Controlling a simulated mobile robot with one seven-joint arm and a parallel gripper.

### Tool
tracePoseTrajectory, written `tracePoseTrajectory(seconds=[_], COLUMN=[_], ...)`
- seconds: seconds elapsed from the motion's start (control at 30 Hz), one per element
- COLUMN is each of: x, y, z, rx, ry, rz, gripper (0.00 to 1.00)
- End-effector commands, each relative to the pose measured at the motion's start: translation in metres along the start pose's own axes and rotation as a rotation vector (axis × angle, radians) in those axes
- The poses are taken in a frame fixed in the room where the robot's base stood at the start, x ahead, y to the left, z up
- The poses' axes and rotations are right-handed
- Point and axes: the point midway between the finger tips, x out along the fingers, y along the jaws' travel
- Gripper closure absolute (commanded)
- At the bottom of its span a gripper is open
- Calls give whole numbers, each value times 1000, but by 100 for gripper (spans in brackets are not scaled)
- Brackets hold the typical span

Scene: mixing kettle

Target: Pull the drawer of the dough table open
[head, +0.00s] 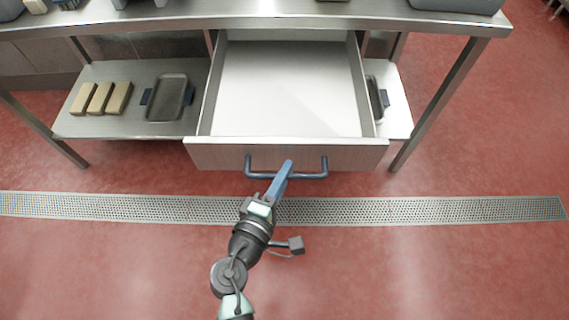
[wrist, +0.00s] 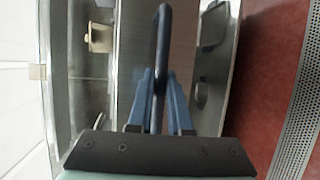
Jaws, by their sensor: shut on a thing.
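The drawer (head: 290,85) of the dough table (head: 260,12) stands well out from under the top, and its pale inside looks empty. Its front panel (head: 215,152) carries a blue bar handle (head: 312,175). My gripper (head: 284,172) reaches up from below in the head view, its blue fingers at the middle of the handle. In the wrist view the handle (wrist: 162,45) runs between the two fingers (wrist: 160,88), which are shut on it. The exact contact is partly hidden by the fingers.
A lower shelf (head: 140,123) holds several tan blocks (head: 101,98) and a dark tray (head: 171,97) left of the drawer, and another dark tray (head: 377,98) on the right. A floor drain grate (head: 420,208) crosses the red floor (head: 450,265), which is clear in front.

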Motion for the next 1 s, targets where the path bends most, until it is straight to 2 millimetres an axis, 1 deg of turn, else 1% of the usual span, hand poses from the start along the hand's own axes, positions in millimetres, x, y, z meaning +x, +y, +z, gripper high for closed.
tracePoseTrajectory(seconds=[0.13, 0.47, 0.5, 0.63, 0.9, 1.0], x=[-3, -3, -3, -3, -3, -7], y=[0, 0, 0, 0, 0, -1], z=[0, 0, 0, 0, 1, 1], rx=[1, 1, 1, 1, 0, -1], ry=[2, 2, 2, 2, 1, 1], rz=[2, 2, 2, 2, 1, 0], gripper=[100, 100, 77, 54, 53, 53])
